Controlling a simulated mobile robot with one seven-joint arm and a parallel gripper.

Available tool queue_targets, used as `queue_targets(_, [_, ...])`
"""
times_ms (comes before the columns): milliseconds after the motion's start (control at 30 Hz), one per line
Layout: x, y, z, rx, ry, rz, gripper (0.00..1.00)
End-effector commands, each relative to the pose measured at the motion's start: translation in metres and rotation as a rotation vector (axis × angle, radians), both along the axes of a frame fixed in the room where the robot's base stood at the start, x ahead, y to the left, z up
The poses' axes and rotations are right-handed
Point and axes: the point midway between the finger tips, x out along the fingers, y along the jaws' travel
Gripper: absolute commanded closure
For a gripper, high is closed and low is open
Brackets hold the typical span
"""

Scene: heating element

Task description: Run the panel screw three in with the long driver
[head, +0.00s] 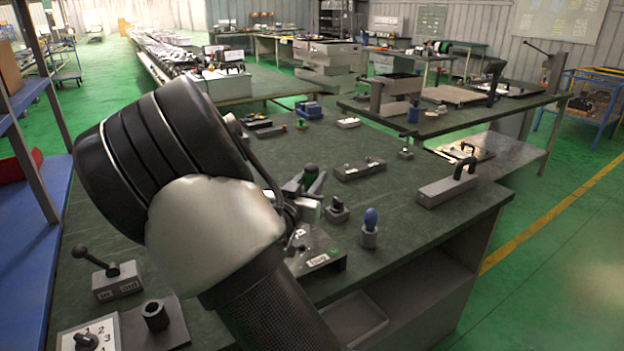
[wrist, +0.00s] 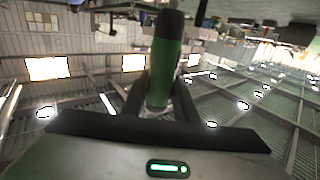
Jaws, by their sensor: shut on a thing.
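My gripper (head: 304,187) is partly hidden behind my own arm in the head view. It is shut on a driver with a green handle (head: 311,172). In the wrist view the green, dark-ended handle (wrist: 165,65) stands between the two dark fingers (wrist: 157,108). The driver's shaft and tip cannot be made out. A dark metal panel (head: 326,252) with a white label lies at the bench's near edge, below and close to the gripper. My arm covers its left part. I cannot tell which screw is screw three, or whether the driver touches one.
A blue-handled tool (head: 371,217) stands in a grey holder, right of the panel. A small dark holder (head: 338,210) is beside it. A grey block with a black handle (head: 447,190) sits at the right edge. A lever box (head: 118,282) and numbered dial (head: 90,335) are lower left.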

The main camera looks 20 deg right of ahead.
Motion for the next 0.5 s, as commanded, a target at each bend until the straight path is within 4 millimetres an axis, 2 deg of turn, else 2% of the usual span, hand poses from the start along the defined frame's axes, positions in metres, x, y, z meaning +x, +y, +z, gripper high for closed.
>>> queue_targets(500, [0.0001, -0.0008, -0.0046, -0.001, -0.003, -0.001, 1.00])
